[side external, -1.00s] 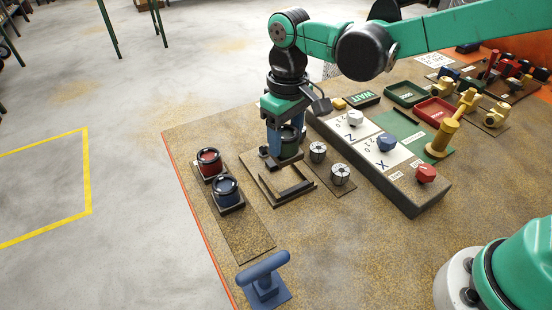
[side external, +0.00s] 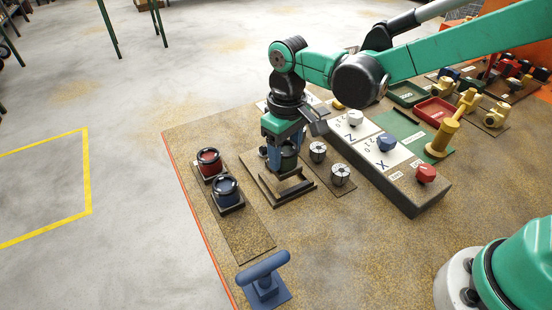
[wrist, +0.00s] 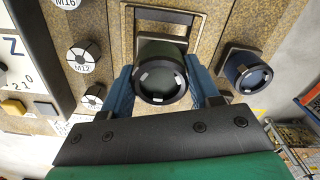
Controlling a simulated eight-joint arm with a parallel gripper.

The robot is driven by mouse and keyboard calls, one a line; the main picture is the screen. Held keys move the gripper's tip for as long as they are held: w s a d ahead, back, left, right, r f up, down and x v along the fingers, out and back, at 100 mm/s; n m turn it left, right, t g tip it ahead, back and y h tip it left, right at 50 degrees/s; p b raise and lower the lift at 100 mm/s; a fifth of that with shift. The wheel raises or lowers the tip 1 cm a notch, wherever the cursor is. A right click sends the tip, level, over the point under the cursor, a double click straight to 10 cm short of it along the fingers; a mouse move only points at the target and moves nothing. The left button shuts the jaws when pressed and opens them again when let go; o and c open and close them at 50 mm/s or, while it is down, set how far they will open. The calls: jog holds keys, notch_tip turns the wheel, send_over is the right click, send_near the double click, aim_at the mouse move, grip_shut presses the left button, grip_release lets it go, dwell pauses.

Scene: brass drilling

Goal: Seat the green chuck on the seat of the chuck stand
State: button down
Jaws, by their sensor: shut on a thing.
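My gripper (side external: 284,163) points down and is shut on the green chuck (side external: 289,156), a dark green cylinder with a black rim. In the wrist view the green chuck (wrist: 161,78) sits between my two blue fingers. The chuck stand (side external: 290,199) is a flat plate with a raised, open-fronted frame. The green chuck is over its far part and hides some of the frame. The frame of the stand (wrist: 201,32) also shows just beyond the chuck in the wrist view. I cannot tell whether the chuck touches the stand.
A red chuck (side external: 209,162) and a blue chuck (side external: 227,190) stand in a rack to the left. Two labelled collets (side external: 318,152) (side external: 341,175) and a control box (side external: 405,200) are close on the right. A blue T-handle (side external: 263,275) stands in front.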

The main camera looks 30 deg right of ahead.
jog(key=shift+f, duration=1.4)
dwell(1.7)
grip_release()
dwell(0.3)
jog(key=shift+r, duration=3.55)
